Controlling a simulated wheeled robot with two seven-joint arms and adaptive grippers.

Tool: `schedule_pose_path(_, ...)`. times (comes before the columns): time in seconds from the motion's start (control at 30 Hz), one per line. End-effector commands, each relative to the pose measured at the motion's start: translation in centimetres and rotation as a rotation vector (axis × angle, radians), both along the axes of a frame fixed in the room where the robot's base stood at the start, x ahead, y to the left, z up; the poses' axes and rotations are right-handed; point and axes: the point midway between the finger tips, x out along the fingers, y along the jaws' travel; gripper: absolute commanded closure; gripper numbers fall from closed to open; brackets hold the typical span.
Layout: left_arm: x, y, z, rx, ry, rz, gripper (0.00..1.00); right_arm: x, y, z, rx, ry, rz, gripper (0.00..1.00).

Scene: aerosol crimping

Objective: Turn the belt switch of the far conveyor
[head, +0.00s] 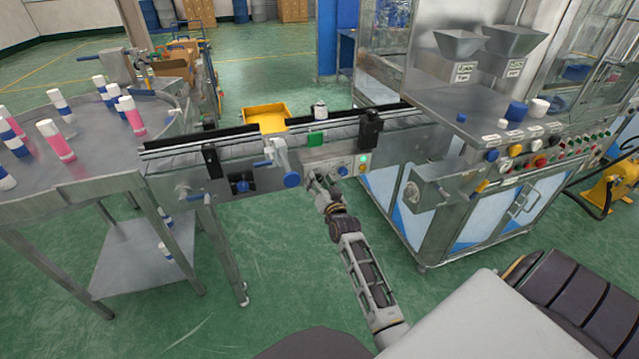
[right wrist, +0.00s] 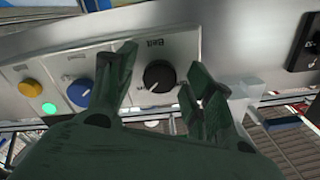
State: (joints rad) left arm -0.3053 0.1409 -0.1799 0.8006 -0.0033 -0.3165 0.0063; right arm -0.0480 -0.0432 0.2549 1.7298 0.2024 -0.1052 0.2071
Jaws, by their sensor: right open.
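The belt switch is a round black knob (right wrist: 159,76) with a white mark, on a grey panel under an upside-down "Belt" label in the right wrist view. My right gripper (right wrist: 163,68) is open, with one dark finger on each side of the knob. A gap shows between each finger and the knob. In the head view my right gripper (head: 316,184) is at the control panel (head: 345,160) on the front of the conveyor (head: 230,148), and it hides the knob there. My left gripper is out of view.
A blue button (right wrist: 80,92), a green light (right wrist: 49,109) and a yellow button (right wrist: 31,88) sit beside the knob. A round table (head: 90,185) with several bottles stands left. A steel machine (head: 450,140) stands right. A yellow tray (head: 265,117) is behind the conveyor.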

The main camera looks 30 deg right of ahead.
Motion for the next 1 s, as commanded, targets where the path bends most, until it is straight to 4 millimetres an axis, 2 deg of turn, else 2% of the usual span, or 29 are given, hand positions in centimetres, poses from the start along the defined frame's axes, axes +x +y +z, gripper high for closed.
schedule_pose_path(0.37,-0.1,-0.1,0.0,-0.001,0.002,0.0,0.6,-1.9,0.5,0.0,0.0,0.0,0.0,0.47)
schedule_pose_path(1.0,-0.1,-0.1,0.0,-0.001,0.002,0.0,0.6,-7.4,1.8,-0.1,0.0,0.002,0.001,0.47)
